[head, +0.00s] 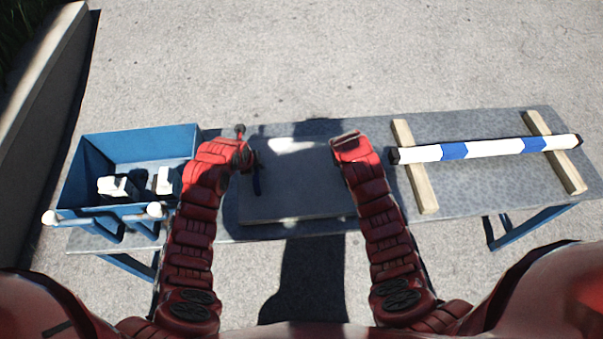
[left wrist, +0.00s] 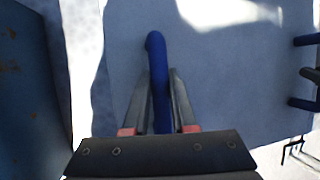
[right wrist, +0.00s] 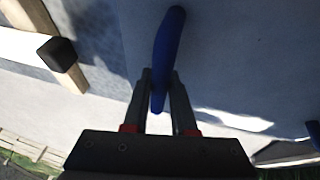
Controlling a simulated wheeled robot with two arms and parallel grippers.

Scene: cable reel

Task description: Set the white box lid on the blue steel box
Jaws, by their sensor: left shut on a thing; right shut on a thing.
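The white box lid (head: 300,190) is a flat, pale panel, shaded grey, in the middle of the head view between my arms. My left gripper (head: 252,165) is shut on a blue handle (left wrist: 157,70) at the lid's left side. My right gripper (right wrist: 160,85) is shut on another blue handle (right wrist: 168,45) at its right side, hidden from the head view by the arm. I cannot tell whether the lid touches the table. The blue steel box (head: 150,143) stands open at the left, its wall also in the left wrist view (left wrist: 25,95).
Two white-and-dark pieces (head: 118,187) sit inside the box. At the right, a blue-and-white striped bar (head: 490,148) lies across two wooden beams (head: 414,165) on the grey table (head: 460,190). A low wall (head: 45,80) stands on the far left.

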